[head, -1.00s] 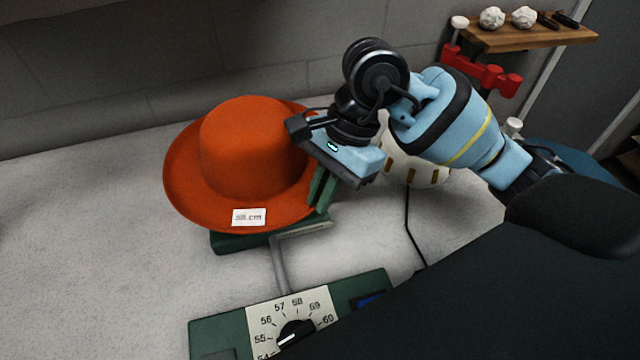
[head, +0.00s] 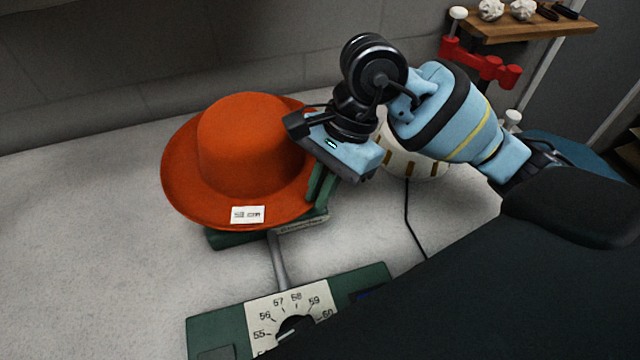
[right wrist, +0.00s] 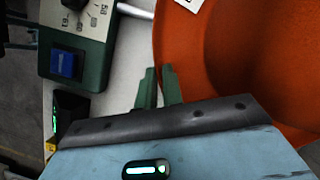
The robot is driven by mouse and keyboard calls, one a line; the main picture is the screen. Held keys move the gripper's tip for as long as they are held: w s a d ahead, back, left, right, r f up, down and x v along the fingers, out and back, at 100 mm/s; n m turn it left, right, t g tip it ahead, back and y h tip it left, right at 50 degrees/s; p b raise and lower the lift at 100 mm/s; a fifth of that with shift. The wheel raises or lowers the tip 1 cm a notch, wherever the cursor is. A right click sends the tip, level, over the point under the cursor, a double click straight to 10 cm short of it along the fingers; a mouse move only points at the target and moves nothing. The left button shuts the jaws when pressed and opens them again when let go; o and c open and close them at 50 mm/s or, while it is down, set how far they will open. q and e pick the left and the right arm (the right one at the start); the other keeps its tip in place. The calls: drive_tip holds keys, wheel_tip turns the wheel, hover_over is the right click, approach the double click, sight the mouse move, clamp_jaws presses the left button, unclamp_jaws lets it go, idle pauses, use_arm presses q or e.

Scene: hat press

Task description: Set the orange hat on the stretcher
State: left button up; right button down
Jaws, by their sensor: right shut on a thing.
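The orange hat (head: 250,145) is crown up above the stretcher's green base (head: 225,239) in the head view. A small white tag (head: 247,214) is on the front of its brim. The brim hides the stretcher's upper part, so I cannot tell whether the hat rests on it. My right gripper (head: 320,187) is shut on the right side of the brim; its green fingers also show in the right wrist view (right wrist: 158,84), beside the orange hat (right wrist: 230,55). A metal rod (head: 278,262) joins the base to a green control box (head: 217,330) with a numbered dial. My left gripper is out of view.
A whitish round object (head: 425,163) with yellow marks stands behind my right wrist, with a black cable running forward. A wooden shelf (head: 530,33) with small items and a red clamp (head: 480,65) are at the back right. The tabletop left of the hat is clear.

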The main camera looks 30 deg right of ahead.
drive_tip(key=shift+f, duration=0.45)
drive_tip(key=c, duration=1.5)
unclamp_jaws()
drive_tip(key=shift+o, duration=0.2)
drive_tip(key=v, duration=0.7)
drive_tip(key=shift+d+r, duration=0.2)
drive_tip(key=shift+r, duration=0.2)
